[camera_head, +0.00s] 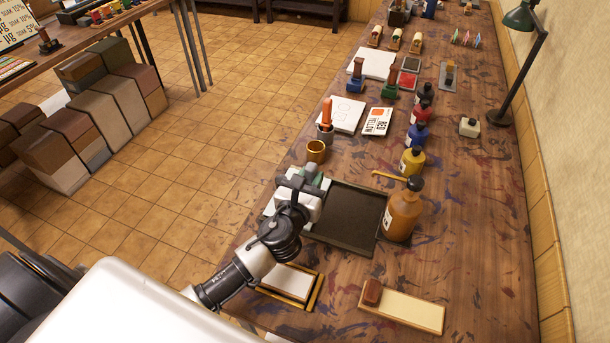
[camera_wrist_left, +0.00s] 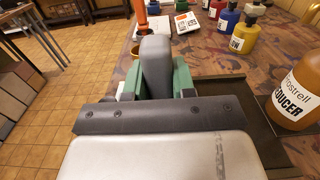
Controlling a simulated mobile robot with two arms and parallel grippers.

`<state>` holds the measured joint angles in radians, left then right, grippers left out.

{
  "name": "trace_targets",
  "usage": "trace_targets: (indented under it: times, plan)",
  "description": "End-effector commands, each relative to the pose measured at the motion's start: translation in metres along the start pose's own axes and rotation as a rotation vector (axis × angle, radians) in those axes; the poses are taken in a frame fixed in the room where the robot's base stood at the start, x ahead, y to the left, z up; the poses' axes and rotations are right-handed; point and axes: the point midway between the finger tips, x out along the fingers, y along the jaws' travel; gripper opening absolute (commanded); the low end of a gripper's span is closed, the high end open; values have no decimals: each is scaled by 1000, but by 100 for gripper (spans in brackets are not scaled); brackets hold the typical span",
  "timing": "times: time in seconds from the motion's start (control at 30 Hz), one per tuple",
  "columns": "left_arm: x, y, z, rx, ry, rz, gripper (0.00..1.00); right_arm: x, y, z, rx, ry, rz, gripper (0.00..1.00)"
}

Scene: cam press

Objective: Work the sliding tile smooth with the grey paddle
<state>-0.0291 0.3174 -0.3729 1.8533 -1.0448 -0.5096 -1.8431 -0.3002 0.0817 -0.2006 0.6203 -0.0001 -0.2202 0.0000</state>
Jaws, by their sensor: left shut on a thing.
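My left gripper (camera_head: 312,185) has green fingers, which also show in the wrist view (camera_wrist_left: 157,82). It is shut on an upright grey rounded piece (camera_wrist_left: 157,55), which looks like the grip of the grey paddle. The paddle's lower part is hidden behind the gripper. The gripper is over the left side of a dark shallow tray (camera_head: 362,218); I cannot tell whether the paddle touches it. A pale flat tile (camera_head: 288,281) lies in a yellow and dark frame nearer me; I cannot tell whether this is the sliding tile. My right gripper is not in view.
An orange-brown bottle (camera_head: 402,216) stands at the tray's right edge. A gold cup (camera_head: 316,151) stands behind the gripper. A pale board (camera_head: 415,312) carries a brown block (camera_head: 372,291). Ink bottles line the table further back. The table's right side is mostly clear.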

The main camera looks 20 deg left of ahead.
Motion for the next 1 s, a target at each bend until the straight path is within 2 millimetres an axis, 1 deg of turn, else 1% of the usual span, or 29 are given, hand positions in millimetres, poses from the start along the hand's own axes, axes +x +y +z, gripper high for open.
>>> trace_targets:
  times: [0.07,0.17,0.43,0.67,0.9,1.0]
  plan:
    - [0,-4,0,-2,1,-1,2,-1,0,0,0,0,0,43]
    - [0,-4,0,0,1,0,2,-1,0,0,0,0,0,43]
    - [0,10,0,1,2,0,2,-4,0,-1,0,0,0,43]
    - [0,16,0,2,1,0,2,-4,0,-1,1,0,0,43]
    - [0,29,0,2,1,1,2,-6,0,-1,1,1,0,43]
    - [0,31,0,1,1,0,2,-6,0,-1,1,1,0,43]
